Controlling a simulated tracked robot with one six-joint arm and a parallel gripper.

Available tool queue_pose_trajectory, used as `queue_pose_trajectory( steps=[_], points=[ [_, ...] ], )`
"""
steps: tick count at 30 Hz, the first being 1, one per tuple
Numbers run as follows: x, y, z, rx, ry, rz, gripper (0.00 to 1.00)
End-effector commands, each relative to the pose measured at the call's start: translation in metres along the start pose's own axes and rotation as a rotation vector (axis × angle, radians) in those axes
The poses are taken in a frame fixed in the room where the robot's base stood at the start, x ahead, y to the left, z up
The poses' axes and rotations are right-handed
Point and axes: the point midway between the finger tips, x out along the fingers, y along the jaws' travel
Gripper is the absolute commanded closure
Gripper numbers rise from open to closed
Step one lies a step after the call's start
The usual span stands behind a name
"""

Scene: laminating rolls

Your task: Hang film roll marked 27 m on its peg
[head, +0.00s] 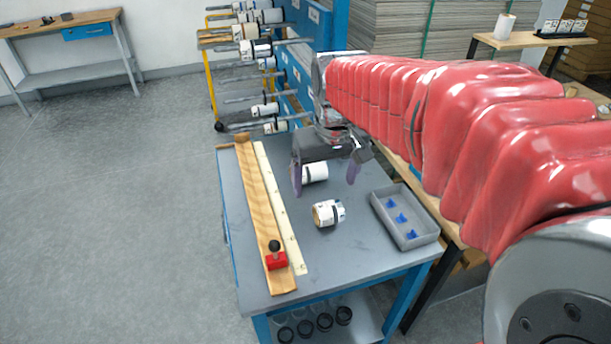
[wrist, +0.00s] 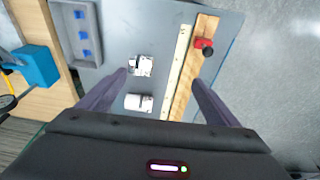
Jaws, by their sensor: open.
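Two white film rolls lie on the grey table top. The nearer roll (head: 328,213) has a dark band and a brown end; it also shows in the wrist view (wrist: 141,66). The farther roll (head: 315,173) lies under my gripper and shows in the wrist view (wrist: 139,103). I cannot read which is marked 27 m. My gripper (head: 325,181) is open and empty, with its fingers apart above the farther roll; its fingertips show in the wrist view (wrist: 158,77). A blue rack (head: 292,82) with pegs, several bearing rolls, stands behind the table.
A grey tray (head: 428,237) with blue pieces sits at the table's right. A wooden board (head: 263,220) with a red block (head: 276,261) and a pale ruler (head: 279,207) lie on the left. The table's front middle is bare.

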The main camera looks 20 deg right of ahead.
Motion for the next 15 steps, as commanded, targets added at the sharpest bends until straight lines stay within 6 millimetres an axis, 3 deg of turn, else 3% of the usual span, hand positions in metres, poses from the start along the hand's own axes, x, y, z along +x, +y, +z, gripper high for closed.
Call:
queue_pose_trajectory(
  steps=[15],
  points=[
    [0.078, 0.047, -0.075, 0.002, -0.169, -0.016, 0.16]
  ],
)
